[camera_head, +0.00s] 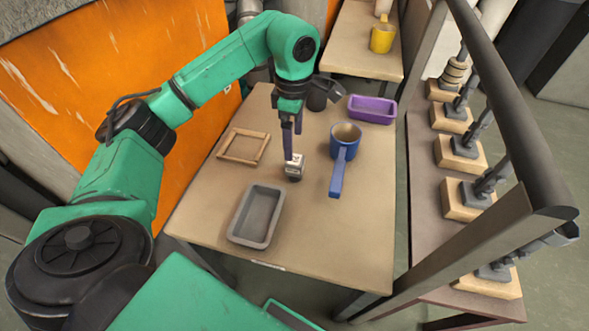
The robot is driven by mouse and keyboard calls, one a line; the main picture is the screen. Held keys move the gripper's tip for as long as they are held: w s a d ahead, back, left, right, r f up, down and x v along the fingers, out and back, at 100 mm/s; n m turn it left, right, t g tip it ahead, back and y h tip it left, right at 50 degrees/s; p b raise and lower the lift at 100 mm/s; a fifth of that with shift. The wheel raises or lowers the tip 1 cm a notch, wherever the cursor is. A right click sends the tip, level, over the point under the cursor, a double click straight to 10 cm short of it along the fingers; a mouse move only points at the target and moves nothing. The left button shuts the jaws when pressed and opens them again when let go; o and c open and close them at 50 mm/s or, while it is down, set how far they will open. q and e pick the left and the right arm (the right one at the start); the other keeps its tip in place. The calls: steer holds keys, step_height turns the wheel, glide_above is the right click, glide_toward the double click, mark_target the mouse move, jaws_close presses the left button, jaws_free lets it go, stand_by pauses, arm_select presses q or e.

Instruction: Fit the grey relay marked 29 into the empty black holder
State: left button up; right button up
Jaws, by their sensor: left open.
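A small block with a pale grey top and dark lower part (294,167) stands upright near the middle of the table. Its marking is too small to read, so I cannot tell if it is relay 29. The dark part may be a black holder under it, but I cannot tell. My left gripper (292,146) points down just above and behind the block. It is open, with one finger reaching close to the block's top; whether they touch is unclear. No clearly separate empty black holder shows. My right gripper is not in view.
An orange panel (95,75) stands left, a rail (515,130) right. The table's front right is clear.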

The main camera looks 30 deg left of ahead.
mark_target(295, 159)
arm_select(q)
steer(key=f, duration=0.9)
steer(key=shift+w, duration=0.4)
jaws_close()
steer(key=shift+r, duration=0.1)
